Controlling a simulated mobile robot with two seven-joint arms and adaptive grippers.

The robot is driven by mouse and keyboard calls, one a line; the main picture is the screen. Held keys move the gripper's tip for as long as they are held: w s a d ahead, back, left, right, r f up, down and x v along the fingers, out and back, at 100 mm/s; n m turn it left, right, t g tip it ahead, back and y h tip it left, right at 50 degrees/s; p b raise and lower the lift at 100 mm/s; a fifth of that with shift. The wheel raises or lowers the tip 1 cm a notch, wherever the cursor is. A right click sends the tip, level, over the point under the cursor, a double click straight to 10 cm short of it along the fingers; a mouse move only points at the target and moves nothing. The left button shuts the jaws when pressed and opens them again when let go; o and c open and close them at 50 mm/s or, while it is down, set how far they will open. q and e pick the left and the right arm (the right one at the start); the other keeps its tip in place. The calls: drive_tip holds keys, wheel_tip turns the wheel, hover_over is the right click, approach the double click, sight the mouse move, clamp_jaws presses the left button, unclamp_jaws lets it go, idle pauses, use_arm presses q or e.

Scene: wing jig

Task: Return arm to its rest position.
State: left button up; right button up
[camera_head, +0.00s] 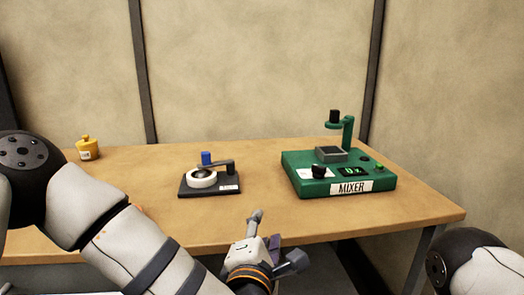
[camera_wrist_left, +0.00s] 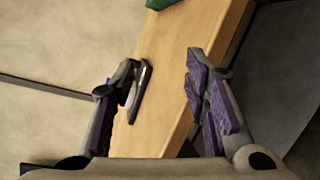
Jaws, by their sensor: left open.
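My left gripper (camera_head: 276,238) is at the front edge of the wooden table (camera_head: 330,213), low in the head view. In the left wrist view its two purple-padded fingers (camera_wrist_left: 160,75) stand apart, with nothing between them but the table top and its edge. My left arm reaches across the lower left of the head view to it. Of my right arm only a dark joint and a pale link show at the lower right. The right gripper is out of view.
A green mixer (camera_head: 338,177) stands at the right of the table. A black stand (camera_head: 210,182) with a white ring and blue knob sits mid-table, behind my left gripper. A small yellow pot (camera_head: 87,150) is at the back left. Walls close the back and right.

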use_arm(q)
drive_tip(key=s+a+f+m+g, duration=0.3)
drive_tip(key=s+f+m, duration=0.1)
drive_tip(key=s+f, duration=0.4)
drive_tip(key=s+a+f+m+g, duration=0.2)
drive_tip(key=s+f+m+g, duration=0.3)
drive_tip(key=f, duration=0.4)
drive_tip(key=s+a+f+m+g, duration=0.2)
drive_tip(key=s+a+f+m, duration=0.15)
drive_tip(key=s+f, duration=0.5)
drive_tip(key=s+a+f+m+g, duration=0.1)
drive_tip(key=s+a+m+g, duration=0.1)
drive_tip(key=s, duration=0.5)
drive_tip(key=s+a+f+m+g+y, duration=0.1)
drive_tip(key=s+a+f+m+g, duration=0.1)
drive_tip(key=s+a, duration=0.5)
drive_tip(key=s+a+f+m+g+y, duration=0.1)
drive_tip(key=s+a+m+g, duration=0.3)
drive_tip(key=s, duration=0.5)
drive_tip(key=shift+a+f+g, duration=0.25)
drive_tip(key=shift+a+g, duration=0.05)
drive_tip(key=shift+a, duration=0.05)
